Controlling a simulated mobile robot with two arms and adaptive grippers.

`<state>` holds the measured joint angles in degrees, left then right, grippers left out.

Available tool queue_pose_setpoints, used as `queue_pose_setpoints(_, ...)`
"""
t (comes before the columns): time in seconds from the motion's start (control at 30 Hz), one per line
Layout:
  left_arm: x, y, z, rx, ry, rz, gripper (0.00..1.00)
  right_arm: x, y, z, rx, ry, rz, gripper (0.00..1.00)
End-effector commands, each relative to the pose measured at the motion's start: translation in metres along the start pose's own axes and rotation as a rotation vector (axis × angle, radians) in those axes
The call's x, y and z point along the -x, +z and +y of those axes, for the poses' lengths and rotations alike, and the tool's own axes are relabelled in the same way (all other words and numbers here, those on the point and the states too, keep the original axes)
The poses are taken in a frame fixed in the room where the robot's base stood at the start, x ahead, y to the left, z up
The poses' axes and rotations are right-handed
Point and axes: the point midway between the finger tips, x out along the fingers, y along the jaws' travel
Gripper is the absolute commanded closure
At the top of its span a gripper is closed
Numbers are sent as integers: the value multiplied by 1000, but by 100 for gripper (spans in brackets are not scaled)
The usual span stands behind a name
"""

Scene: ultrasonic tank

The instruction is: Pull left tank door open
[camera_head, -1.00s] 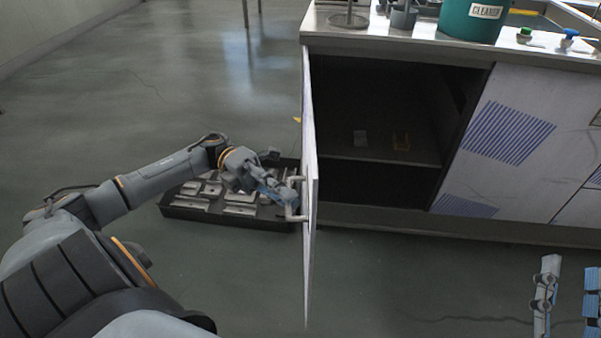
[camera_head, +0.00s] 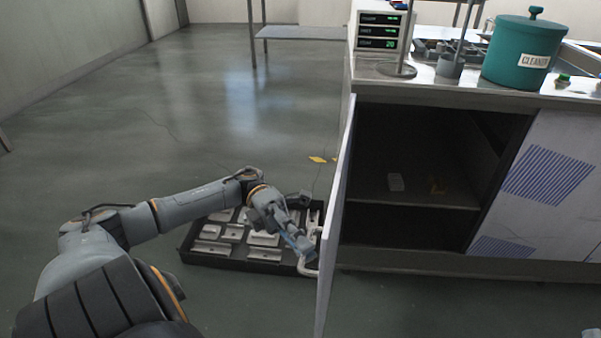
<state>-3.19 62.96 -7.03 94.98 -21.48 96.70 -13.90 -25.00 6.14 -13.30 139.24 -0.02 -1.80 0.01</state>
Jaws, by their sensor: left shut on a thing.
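The left tank door (camera_head: 337,215) stands swung out from the cabinet, seen nearly edge-on, with the dark cabinet interior (camera_head: 420,150) showing to its right. A pale bar handle (camera_head: 309,268) sits on the door's outer face, on the left side. My left gripper (camera_head: 306,250) is shut on the door handle, its fingers partly hidden by its own links. The right gripper is not clearly in view; only a small pale piece shows at the bottom right corner.
A black tray (camera_head: 225,259) of metal parts lies on the floor behind my left gripper. The counter (camera_head: 440,93) carries a teal cleaner pot (camera_head: 522,52) and a display box (camera_head: 381,30). The floor at left is clear.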

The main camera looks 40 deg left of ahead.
Motion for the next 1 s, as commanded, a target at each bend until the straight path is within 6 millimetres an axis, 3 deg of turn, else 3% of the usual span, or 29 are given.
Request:
queue_pose_setpoints(0.17,0,1,0,-1,1,-3,100,0,0,0,0,0,2,60)
queue_pose_setpoints(0.2,0,1,0,-1,1,-3,86,0,0,0,0,0,2,60)
queue_pose_setpoints(0.3,0,1,0,-1,1,-2,67,0,0,0,0,0,2,60)
queue_pose_setpoints(0.67,4,1,0,-1,1,-3,67,0,0,0,-1,-1,0,60)
queue_pose_setpoints(1.0,51,1,0,-1,1,-4,67,0,0,0,0,-1,0,60)
